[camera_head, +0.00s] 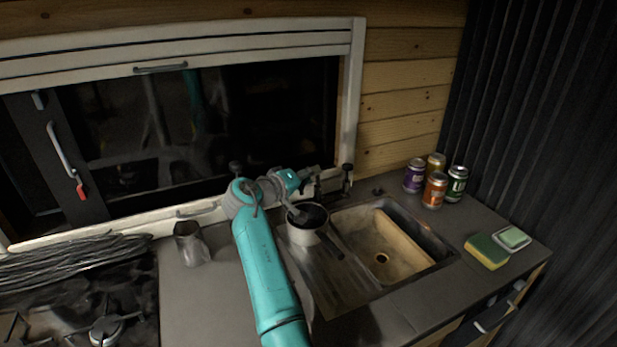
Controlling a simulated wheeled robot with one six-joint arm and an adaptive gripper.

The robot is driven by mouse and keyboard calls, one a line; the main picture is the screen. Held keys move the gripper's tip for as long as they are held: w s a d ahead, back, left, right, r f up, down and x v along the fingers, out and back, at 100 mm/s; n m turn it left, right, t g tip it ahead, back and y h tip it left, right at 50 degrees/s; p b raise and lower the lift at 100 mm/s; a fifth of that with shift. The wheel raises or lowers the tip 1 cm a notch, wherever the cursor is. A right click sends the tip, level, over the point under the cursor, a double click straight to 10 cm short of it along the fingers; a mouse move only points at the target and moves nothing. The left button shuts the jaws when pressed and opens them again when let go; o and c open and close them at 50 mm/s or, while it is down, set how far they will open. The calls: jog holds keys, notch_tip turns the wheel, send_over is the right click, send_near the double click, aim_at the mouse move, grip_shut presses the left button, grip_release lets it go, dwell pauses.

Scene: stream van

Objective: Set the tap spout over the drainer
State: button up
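The drainer (334,281) is the ribbed metal area left of the sink basin. A white pot (303,236) with a dark inside stands at its back left. The dark tap (347,178) appears to stand behind the drainer and basin, close to the window frame. My gripper (318,178) is at the back of the counter, beside the tap and just behind the pot. Its fingers are small and dark against the tap, so I cannot tell if they are open, shut or touching it. Where the spout points is unclear.
The sink basin (352,222) holds a tan board (404,242) at its right. Several cans (435,190) stand behind right. A sponge (486,252) and a soap dish (512,238) lie on the right counter. A metal jug (190,244), cable coil (70,258) and hob (105,325) are left.

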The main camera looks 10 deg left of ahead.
jog(key=v, duration=1.2)
dwell(0.4)
